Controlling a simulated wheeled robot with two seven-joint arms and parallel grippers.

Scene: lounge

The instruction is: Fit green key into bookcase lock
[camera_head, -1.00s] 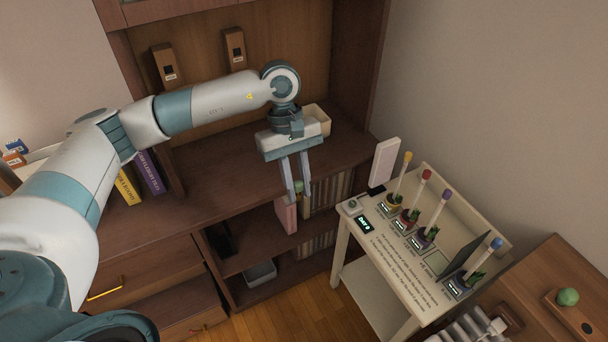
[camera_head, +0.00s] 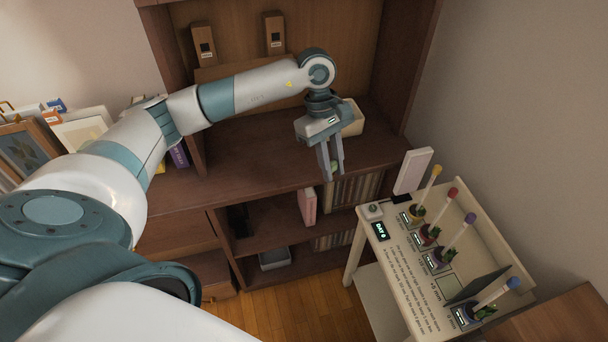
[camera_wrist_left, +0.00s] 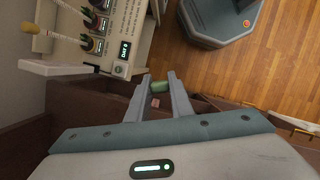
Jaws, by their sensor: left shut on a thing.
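My left gripper (camera_head: 332,174) is shut on a small green thing, which looks like the green key (camera_wrist_left: 160,86). In the left wrist view, its green end shows between the fingertips; the rest is hidden or too small to tell. In the head view, only a bit of green shows between the fingers. The gripper points down at the front edge of the brown bookcase (camera_head: 250,165), above the open lower shelves. I cannot make out the lock in either view. My right gripper is not in view.
A pink book (camera_head: 308,206) and a row of books (camera_head: 352,190) stand on the lower shelf. A cream box (camera_head: 353,116) sits behind the gripper. A cream stand (camera_head: 407,277) with several potted, coloured-tip sticks is to the right. Wood floor (camera_head: 305,302) is clear in front.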

